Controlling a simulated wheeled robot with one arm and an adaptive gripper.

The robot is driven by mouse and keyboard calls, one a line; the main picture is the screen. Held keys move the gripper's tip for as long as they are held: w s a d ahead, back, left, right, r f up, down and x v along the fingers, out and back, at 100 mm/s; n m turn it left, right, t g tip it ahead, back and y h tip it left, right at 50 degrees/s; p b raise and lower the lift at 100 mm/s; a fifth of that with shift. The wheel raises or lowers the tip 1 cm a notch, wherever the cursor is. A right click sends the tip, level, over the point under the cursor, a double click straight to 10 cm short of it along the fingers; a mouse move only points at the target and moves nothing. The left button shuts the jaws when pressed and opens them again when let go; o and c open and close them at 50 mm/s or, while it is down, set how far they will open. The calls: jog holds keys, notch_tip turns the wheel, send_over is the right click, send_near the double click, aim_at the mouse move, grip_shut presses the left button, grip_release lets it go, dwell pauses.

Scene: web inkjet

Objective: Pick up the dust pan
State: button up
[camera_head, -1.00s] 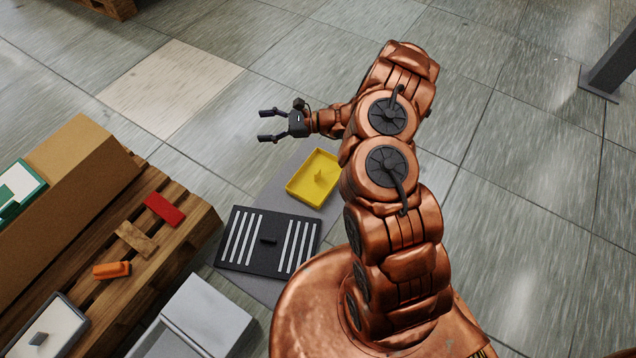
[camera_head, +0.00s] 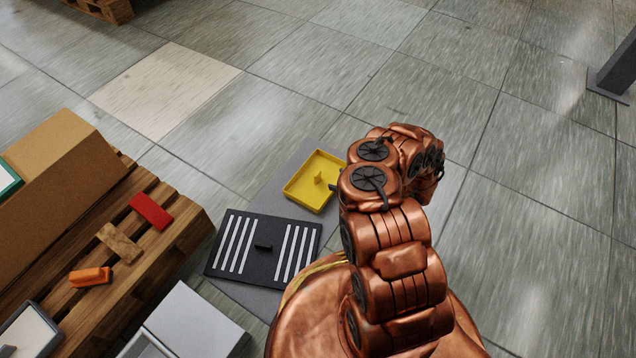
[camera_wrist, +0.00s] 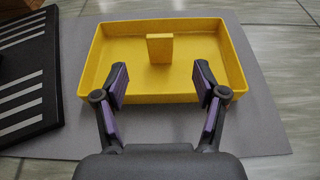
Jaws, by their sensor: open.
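The dust pan is a shallow yellow tray with raised walls and a small upright yellow block in its middle. It lies on a grey mat in the head view (camera_head: 302,190), left of my arm. It fills the upper middle of the wrist view (camera_wrist: 112,75). My gripper (camera_wrist: 160,84) shows in the wrist view, open and empty, its two purple-padded fingers apart. The fingertips appear at the pan's near wall, with the upright block beyond and between them; I cannot tell their height above it. In the head view my gripper is hidden behind my arm.
A black panel with white stripes (camera_head: 262,247) lies beside the pan on the grey mat (camera_head: 281,174). A wooden pallet (camera_head: 176,240) at left bears a cardboard box (camera_head: 60,185), a red block (camera_head: 151,211) and an orange block (camera_head: 90,277). Open floor lies beyond the mat.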

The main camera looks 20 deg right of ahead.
aim_at(319, 173)
jog(key=shift+b+x, duration=0.4)
jog(key=shift+x, duration=0.8)
jog(key=shift+r+b+x, duration=0.15)
jog(key=shift+b+x, duration=0.55)
jog(key=shift+x, duration=0.6)
jog(key=shift+r+b+x, duration=0.15)
jog(key=shift+b+x, duration=0.5)
jog(key=shift+x, duration=0.7)
jog(key=shift+w, duration=0.1)
grip_shut()
